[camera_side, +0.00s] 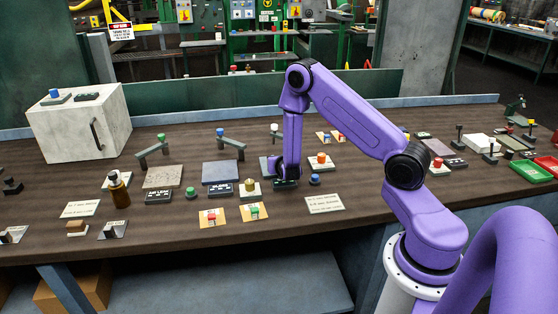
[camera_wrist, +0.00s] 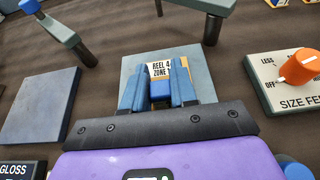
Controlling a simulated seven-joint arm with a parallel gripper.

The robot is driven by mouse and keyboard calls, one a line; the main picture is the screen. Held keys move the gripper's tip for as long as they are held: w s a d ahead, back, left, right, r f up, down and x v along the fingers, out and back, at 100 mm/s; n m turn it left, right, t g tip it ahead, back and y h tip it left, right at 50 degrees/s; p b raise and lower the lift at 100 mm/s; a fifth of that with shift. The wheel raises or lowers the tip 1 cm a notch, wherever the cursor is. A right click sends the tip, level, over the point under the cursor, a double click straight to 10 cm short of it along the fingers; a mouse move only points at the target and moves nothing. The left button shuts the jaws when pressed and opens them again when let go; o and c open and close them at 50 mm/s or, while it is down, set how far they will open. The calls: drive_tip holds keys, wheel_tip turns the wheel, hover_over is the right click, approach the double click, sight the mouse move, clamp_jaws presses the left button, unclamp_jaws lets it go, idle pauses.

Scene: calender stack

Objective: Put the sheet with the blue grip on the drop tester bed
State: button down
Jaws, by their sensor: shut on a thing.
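My gripper (camera_wrist: 160,92) is shut on the blue grip (camera_wrist: 160,90) of a small white-and-yellow sheet (camera_wrist: 159,70) printed "REEL 4 ZONE". The fingers cover part of the sheet. The sheet is over a flat grey-blue plate (camera_wrist: 133,65); I cannot tell whether it touches the plate. In the side view, my gripper (camera_side: 285,184) is low over the bench, and the plate (camera_side: 266,166) shows just left of it; the sheet is hidden there. I cannot read a label naming this plate as the drop tester bed.
A similar plate (camera_side: 220,171) lies to the left, by a "GLOSS" label (camera_wrist: 18,169); a stone-grey plate (camera_side: 163,176) is further left. An orange-knob box (camera_side: 321,162) stands close right. Sheets with red (camera_side: 212,217) and green (camera_side: 254,211) grips lie in front. A bracket (camera_wrist: 190,5) stands behind.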

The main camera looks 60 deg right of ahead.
drive_tip(key=c, duration=0.9)
unclamp_jaws()
drive_tip(key=shift+f, duration=0.15)
